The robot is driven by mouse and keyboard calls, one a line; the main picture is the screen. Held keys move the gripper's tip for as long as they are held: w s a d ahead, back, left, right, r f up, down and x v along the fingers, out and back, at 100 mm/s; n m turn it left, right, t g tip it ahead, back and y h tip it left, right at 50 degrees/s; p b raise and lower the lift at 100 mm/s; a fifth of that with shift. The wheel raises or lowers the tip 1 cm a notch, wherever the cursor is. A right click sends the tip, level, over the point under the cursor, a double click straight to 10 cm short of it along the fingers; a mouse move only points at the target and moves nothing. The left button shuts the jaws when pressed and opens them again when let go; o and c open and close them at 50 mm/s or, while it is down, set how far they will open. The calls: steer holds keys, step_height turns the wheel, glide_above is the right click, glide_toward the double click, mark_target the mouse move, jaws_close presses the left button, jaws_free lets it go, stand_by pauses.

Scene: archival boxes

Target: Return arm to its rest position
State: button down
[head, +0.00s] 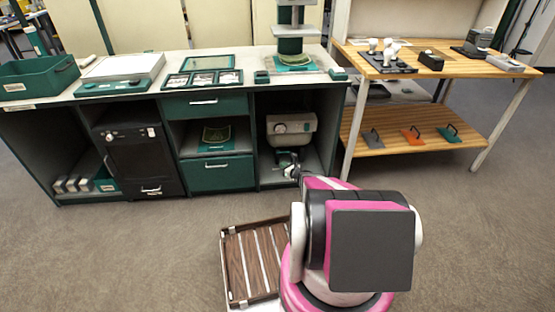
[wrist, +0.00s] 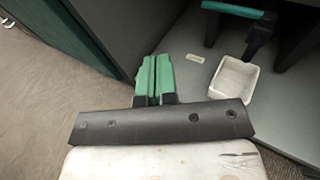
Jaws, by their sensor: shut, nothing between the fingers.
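My gripper (wrist: 155,80) shows in the wrist view with its two green fingers side by side, closed together and holding nothing. It points down toward the floor of an open cabinet compartment. In the head view my arm, pink, white and black, stretches forward from the lower right to the open lower compartment (head: 310,165) of the counter. The gripper end there is small and partly hidden by the arm. A white square tray (wrist: 234,79) lies on the compartment floor to the right of the fingers, apart from them.
A small pale label (wrist: 195,58) lies near the white tray. A black stand with a green top (wrist: 255,22) is behind it. The green cabinet side (wrist: 85,35) is close on the left. A wooden bench (head: 420,145) stands right. Open carpet (head: 130,250) lies left of my base.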

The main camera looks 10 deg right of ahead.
steer(key=s+a+r+n+g+y, duration=0.3)
steer(key=s+a+r+n+g, duration=0.6)
steer(key=s+a+r+n, duration=0.65)
steer(key=s+d+r+n+g+h, duration=0.1)
steer(key=s+r+n+g+h, duration=0.4)
steer(key=s+r+n+h, duration=0.4)
steer(key=shift+s+d+r+n+h, duration=0.15)
steer(key=shift+s+r+n+h, duration=0.15)
steer(key=shift+s+r+n, duration=3.3)
steer(key=shift+s+r+m, duration=0.1)
steer(key=shift+s+m, duration=0.25)
steer(key=shift+s, duration=0.1)
